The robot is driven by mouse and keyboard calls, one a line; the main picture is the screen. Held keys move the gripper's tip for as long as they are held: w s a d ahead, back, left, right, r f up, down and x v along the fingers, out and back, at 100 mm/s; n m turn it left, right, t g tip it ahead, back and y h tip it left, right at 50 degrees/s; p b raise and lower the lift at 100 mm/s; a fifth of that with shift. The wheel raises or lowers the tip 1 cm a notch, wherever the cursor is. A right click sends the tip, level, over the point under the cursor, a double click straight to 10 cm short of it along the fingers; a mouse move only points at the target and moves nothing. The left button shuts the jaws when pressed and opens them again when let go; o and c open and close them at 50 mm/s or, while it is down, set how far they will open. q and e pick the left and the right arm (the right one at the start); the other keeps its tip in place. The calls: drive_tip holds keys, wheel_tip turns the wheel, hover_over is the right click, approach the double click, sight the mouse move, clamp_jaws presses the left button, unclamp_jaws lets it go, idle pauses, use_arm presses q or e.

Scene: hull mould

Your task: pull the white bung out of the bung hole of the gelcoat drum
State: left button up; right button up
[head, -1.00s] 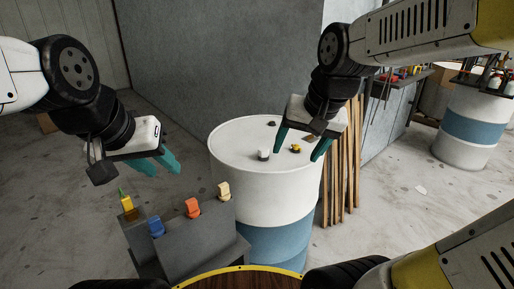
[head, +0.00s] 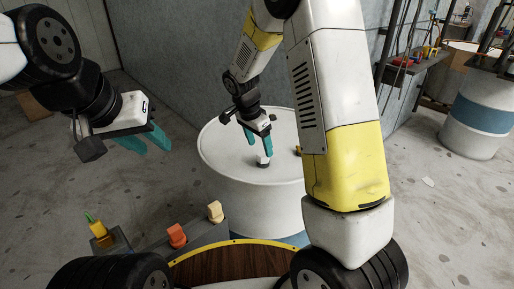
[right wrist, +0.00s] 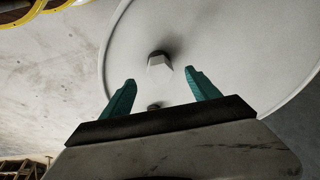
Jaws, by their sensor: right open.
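The gelcoat drum (head: 222,150) is white on top, with a blue band low down. The white bung (head: 263,162) stands on its lid, and the bung hole is hidden under it. My right gripper (head: 259,154) points down at the bung, fingers open, just above or around its top. In the right wrist view the bung (right wrist: 159,63) appears between and slightly beyond the two teal fingertips (right wrist: 160,76), with a gap on each side. My left gripper (head: 152,147) is open and empty, left of the drum.
A yellow fitting (head: 298,150) on the lid is mostly behind my right arm. A grey holder (head: 205,234) with coloured pieces stands in front left of the drum. A grey wall is behind. Another blue-banded drum (head: 478,118) stands at the far right.

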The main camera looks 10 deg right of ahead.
sight(263, 154)
drive_tip(key=x, duration=0.5)
drive_tip(key=shift+w+d+f, duration=0.1)
drive_tip(key=shift+d+f, duration=0.1)
drive_tip(key=shift+c, duration=0.2)
drive_tip(key=c, duration=1.4)
drive_tip(key=shift+r, duration=0.1)
